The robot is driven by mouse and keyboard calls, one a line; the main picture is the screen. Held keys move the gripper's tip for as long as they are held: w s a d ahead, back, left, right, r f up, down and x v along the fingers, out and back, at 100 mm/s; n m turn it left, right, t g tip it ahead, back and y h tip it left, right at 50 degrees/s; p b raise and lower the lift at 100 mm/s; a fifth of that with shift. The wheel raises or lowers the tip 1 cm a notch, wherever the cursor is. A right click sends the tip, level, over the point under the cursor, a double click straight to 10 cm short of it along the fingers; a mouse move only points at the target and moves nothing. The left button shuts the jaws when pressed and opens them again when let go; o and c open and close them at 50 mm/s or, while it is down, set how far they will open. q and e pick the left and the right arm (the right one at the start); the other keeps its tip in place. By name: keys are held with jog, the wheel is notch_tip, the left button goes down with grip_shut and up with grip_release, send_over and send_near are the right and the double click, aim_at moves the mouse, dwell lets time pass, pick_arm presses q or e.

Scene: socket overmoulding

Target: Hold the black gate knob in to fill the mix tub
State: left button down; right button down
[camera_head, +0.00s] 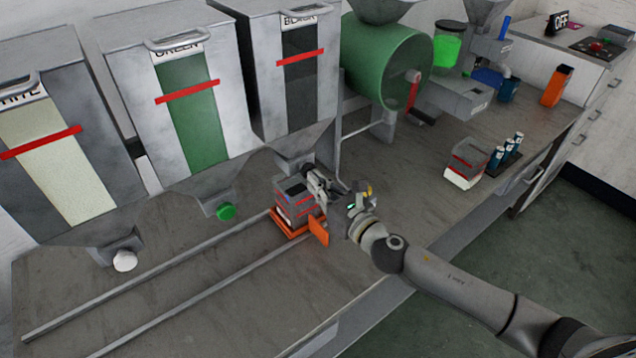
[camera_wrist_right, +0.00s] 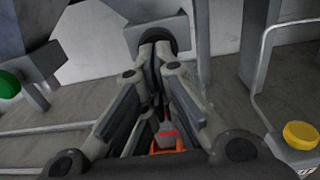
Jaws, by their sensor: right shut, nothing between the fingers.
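The black hopper (camera_head: 297,65), with a black window and a red band, narrows to an outlet above the bench. Its black gate knob (camera_wrist_right: 157,36) shows in the right wrist view as a dark round end on the grey outlet; in the head view my gripper hides it. My right gripper (camera_head: 312,174) is shut and empty, its fingertips (camera_wrist_right: 158,62) at the knob's face. They look in contact, but a small gap cannot be ruled out. The mix tub (camera_head: 298,211), grey with red bands, stands upright below the outlet on an orange carriage (camera_head: 318,231). Its fill level is unclear.
The green hopper (camera_head: 192,110) with its green knob (camera_head: 226,211) and the white hopper (camera_head: 52,155) with its white knob (camera_head: 125,260) stand to the left. Rails (camera_head: 150,277) run along the bench. A green drum (camera_head: 388,62) stands behind right.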

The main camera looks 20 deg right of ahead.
jog(key=shift+x, duration=0.9)
jog(key=shift+w+r, duration=0.1)
jog(key=shift+r, duration=0.3)
dwell(1.4)
jog(key=shift+d, duration=0.1)
dwell(2.4)
